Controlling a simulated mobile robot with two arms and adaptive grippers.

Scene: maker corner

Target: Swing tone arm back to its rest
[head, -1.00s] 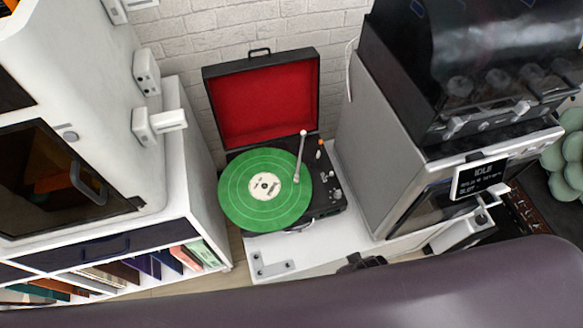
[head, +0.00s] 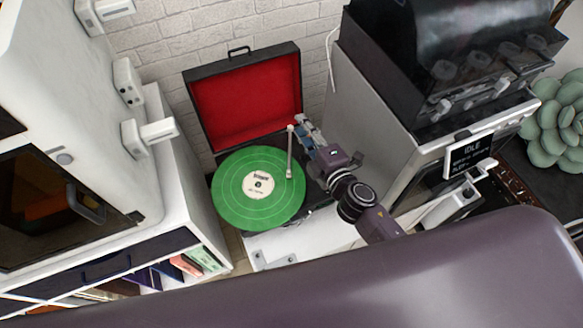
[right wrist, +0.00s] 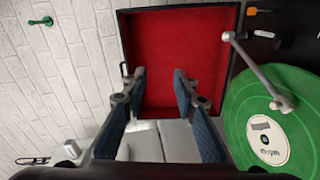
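The record player (head: 320,190) stands open on a white cabinet, its red-lined lid (head: 245,95) raised. A green record (head: 235,200) with a pale label lies on it. The silver tone arm (head: 290,152) reaches from its pivot at the back right, with its head over the record's right part. My right gripper (head: 304,128) is just right of the pivot end in the head view. In the right wrist view the right gripper (right wrist: 160,80) is open and empty, facing the lid, with the tone arm (right wrist: 256,70) to its right, outside the fingers. My left gripper is out of view.
A grey and black machine (head: 385,125) with a small display stands close on the right. A white cabinet-like unit (head: 90,120) stands on the left. A white brick wall (head: 215,25) is behind. Some white top (head: 300,240) in front of the player is clear.

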